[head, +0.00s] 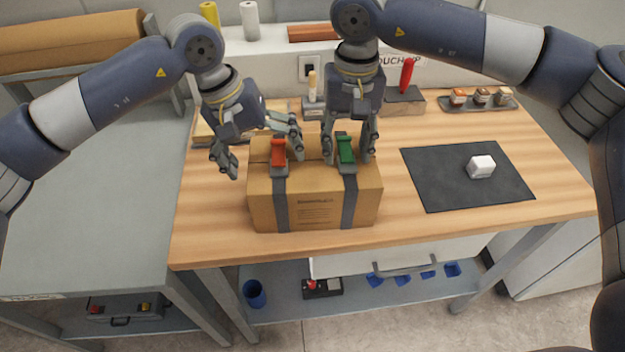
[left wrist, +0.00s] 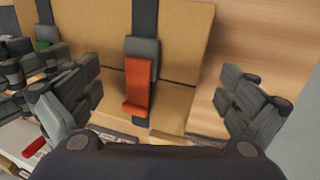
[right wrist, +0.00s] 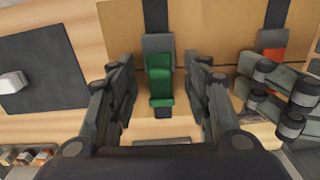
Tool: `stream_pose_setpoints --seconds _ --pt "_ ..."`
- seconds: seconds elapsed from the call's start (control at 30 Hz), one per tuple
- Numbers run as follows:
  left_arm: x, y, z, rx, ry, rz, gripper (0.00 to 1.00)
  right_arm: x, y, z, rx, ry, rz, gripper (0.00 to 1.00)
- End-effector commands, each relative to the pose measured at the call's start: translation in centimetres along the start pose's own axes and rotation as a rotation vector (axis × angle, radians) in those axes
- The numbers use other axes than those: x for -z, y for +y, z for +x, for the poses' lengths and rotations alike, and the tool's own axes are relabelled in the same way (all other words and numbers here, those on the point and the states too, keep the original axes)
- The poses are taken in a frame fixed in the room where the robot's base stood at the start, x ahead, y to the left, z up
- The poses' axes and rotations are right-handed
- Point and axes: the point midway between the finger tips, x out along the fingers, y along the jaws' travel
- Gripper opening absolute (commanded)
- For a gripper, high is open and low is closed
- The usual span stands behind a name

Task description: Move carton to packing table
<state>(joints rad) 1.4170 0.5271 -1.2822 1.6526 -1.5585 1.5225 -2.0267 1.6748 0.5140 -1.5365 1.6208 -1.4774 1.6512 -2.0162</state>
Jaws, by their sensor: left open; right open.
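The carton (head: 314,205) is a brown cardboard box with two dark straps, standing on the wooden table (head: 420,228). A red buckle (head: 278,152) sits on its left strap and a green buckle (head: 345,149) on its right strap. My left gripper (head: 257,160) is open above the carton's left part, its fingers spread wide to either side of the red buckle (left wrist: 137,85). My right gripper (head: 349,156) is open, its fingers closer together on either side of the green buckle (right wrist: 160,80). Neither gripper visibly closes on anything.
A dark mat (head: 430,190) with a small white block (head: 481,166) lies right of the carton. A red-handled tool (head: 408,76) and a jar tray (head: 479,99) stand at the back. A grey bench (head: 110,210) adjoins on the left.

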Motion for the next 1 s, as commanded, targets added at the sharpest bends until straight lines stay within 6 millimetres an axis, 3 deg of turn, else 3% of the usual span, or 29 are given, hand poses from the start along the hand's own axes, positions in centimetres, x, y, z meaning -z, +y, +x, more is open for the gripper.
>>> stream_pose_setpoints --seconds 0.17,0.2,0.37,0.4,0.5,1.0 --pt "0.0 0.0 0.0 0.0 0.0 0.0 0.98 0.0 0.0 0.0 0.0 0.0 0.0 0.45" --pt "0.0 0.0 0.0 0.0 0.0 0.0 0.94 0.0 0.0 0.0 0.0 0.0 0.001 0.4" --pt "0.0 0.0 0.0 0.0 0.0 0.0 0.57 0.0 0.0 0.0 0.0 0.0 0.001 0.04" --pt "0.0 0.0 0.0 0.0 0.0 0.0 0.48 0.0 0.0 0.0 0.001 0.0 0.001 0.0" --pt "0.0 0.0 0.0 -0.001 0.0 0.0 0.26 0.0 0.0 0.0 0.001 -0.001 0.0 0.0" --pt "-0.1 0.6 -1.0 -0.006 -0.001 0.001 0.26 0.0 -0.3 -1.2 0.007 0.001 -0.002 0.0"
